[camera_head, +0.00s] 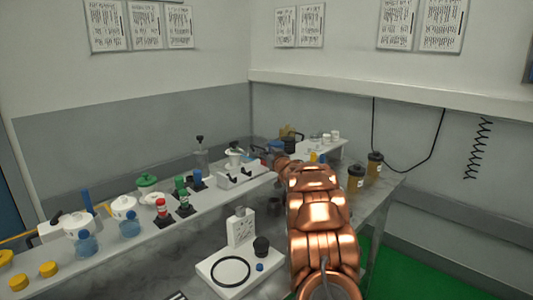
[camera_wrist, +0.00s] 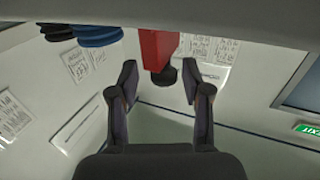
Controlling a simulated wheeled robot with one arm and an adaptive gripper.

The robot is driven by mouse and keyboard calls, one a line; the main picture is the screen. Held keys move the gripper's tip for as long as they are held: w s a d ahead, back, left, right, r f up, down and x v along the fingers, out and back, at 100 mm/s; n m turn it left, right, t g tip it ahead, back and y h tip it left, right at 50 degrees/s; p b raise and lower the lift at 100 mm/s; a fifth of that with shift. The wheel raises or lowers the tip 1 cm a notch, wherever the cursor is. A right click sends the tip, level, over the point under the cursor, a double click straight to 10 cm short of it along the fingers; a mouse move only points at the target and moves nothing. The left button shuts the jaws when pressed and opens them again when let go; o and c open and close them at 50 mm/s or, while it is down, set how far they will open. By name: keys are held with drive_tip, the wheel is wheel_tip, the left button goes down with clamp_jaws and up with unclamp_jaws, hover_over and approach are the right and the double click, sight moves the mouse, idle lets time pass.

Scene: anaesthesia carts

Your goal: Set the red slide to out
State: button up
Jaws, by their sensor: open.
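In the wrist view, a red block (camera_wrist: 158,45) reaches down from a grey surface at the top, with a dark round knob (camera_wrist: 164,76) at its lower end. This appears to be the red slide. My gripper (camera_wrist: 159,82) is open, with one finger on each side of the knob and a visible gap to both. In the head view, my copper arm reaches over the bench and my gripper is small and dark near the back (camera_head: 278,152). The red slide cannot be made out there.
Blue rounded parts (camera_wrist: 85,33) lie left of the red block in the wrist view. In the head view, a long white shelf (camera_head: 140,243) carries jars and red, green and blue valves. A white stand with a black ring (camera_head: 228,272) and brown jars (camera_head: 375,166) flank my arm.

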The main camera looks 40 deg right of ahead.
drive_tip(key=v, duration=1.1)
drive_tip(key=shift+s, duration=0.1)
idle(0.5)
